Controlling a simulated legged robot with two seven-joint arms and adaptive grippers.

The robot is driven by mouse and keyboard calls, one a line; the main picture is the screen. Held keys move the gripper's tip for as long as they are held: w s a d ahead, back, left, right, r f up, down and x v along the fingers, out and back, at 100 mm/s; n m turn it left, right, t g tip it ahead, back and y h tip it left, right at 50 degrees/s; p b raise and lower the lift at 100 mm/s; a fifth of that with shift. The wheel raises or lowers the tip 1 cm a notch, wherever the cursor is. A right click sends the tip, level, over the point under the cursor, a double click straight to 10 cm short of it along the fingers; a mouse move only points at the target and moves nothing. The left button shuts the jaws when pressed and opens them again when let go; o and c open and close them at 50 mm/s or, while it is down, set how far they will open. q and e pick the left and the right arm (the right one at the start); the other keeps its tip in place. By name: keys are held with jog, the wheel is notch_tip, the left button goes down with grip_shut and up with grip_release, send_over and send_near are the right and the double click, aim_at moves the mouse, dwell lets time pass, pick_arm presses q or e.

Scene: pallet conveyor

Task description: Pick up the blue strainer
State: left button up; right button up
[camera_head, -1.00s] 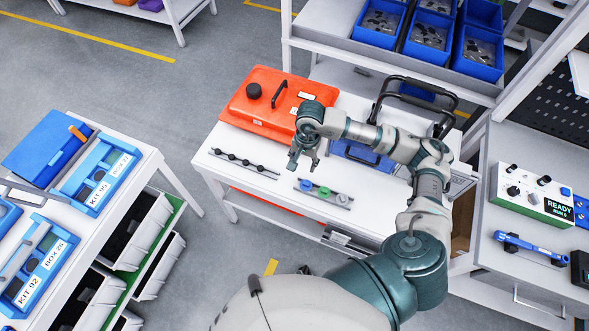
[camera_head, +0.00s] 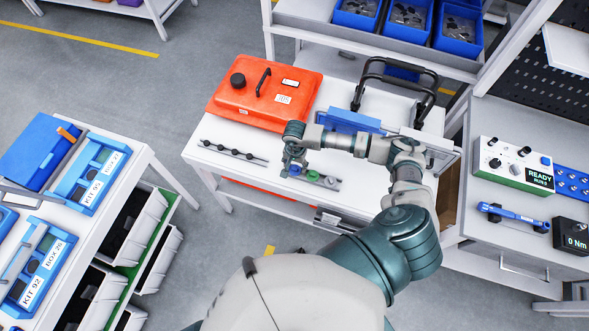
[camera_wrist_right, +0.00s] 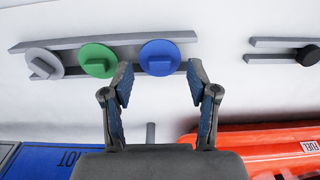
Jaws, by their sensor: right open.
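The blue strainer (camera_wrist_right: 160,57) is a round cap with a raised grip, at one end of a grey rail (camera_wrist_right: 198,36) beside a green one (camera_wrist_right: 97,60) and a grey one (camera_wrist_right: 44,64). In the wrist view my right gripper (camera_wrist_right: 160,76) is open, with its fingertips on either side of the blue strainer's lower part; I cannot tell whether they touch it. In the head view the right gripper (camera_head: 293,166) is above the rail's left end and partly hides the blue strainer. My left gripper is not in view.
A red fuel can (camera_head: 262,98) lies at the back of the white table. A rail with several black knobs (camera_head: 234,151) lies to the left. A blue case (camera_head: 352,121) and a black-handled frame (camera_head: 398,78) stand behind my arm.

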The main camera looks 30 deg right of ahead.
notch_tip(320, 180, down, 2)
jog(key=shift+d+f, duration=0.1)
jog(key=shift+d, duration=0.05)
jog(key=shift+s+f, duration=0.15)
jog(key=shift+s, duration=0.05)
jog(key=shift+w+a+f, duration=0.1)
jog(key=shift+a, duration=0.1)
jog(key=shift+c, duration=0.7)
jog(key=shift+w, duration=0.1)
jog(key=c, duration=0.3)
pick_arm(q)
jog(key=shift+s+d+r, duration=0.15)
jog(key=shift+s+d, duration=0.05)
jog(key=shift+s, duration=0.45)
pick_arm(e)
jog(key=shift+d, duration=0.1)
jog(key=shift+c, duration=0.7)
jog(key=shift+r, duration=0.2)
